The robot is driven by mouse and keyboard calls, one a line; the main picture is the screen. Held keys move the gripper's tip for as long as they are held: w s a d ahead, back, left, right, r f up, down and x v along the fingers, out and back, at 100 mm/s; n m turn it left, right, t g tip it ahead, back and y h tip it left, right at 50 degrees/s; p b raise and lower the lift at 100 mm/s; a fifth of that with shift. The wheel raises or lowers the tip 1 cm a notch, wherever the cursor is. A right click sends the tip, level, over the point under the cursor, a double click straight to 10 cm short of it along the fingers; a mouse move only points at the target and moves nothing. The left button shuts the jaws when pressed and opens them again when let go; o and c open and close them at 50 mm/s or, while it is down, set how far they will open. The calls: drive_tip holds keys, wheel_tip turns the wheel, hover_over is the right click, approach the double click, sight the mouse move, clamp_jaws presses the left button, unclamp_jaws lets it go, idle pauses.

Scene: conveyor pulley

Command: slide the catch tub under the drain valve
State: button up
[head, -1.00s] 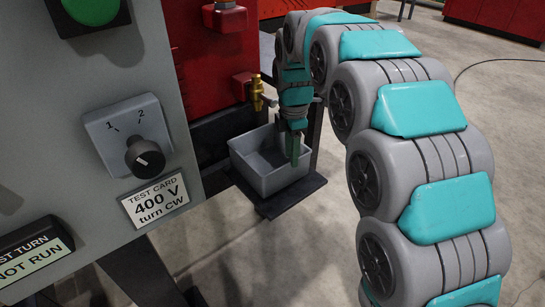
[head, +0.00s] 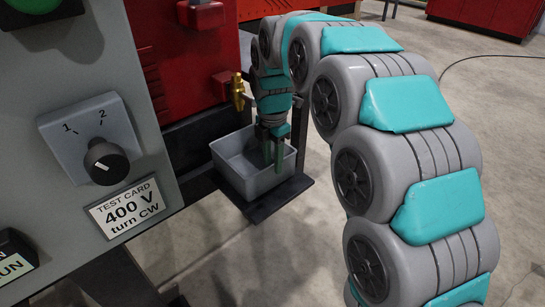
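The catch tub (head: 250,186) is a grey, open-topped rectangular box standing on a dark plate low beside the red machine. The brass drain valve (head: 238,90) sticks out from the red machine, above the tub's back edge in the head view. My gripper (head: 272,160) points down, with its green fingers over and partly inside the tub toward its right side. Two fingers show with a narrow gap. Whether they touch or hold a tub wall cannot be told. The tub looks empty where its floor shows; my fingers hide part of the inside.
The dark support plate (head: 262,212) extends a little past the tub at front and right. A grey panel (head: 90,60) with a black knob (head: 106,162) and a "400 V turn CW" card (head: 127,206) stands at left. Open concrete floor lies right and front.

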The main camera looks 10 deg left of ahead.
sight(273, 187)
wheel_tip(273, 187, down, 7)
drive_tip(key=shift+r+b, duration=0.15)
drive_tip(key=shift+b, duration=0.25)
drive_tip(key=shift+c, duration=0.2)
clamp_jaws()
idle(1.1)
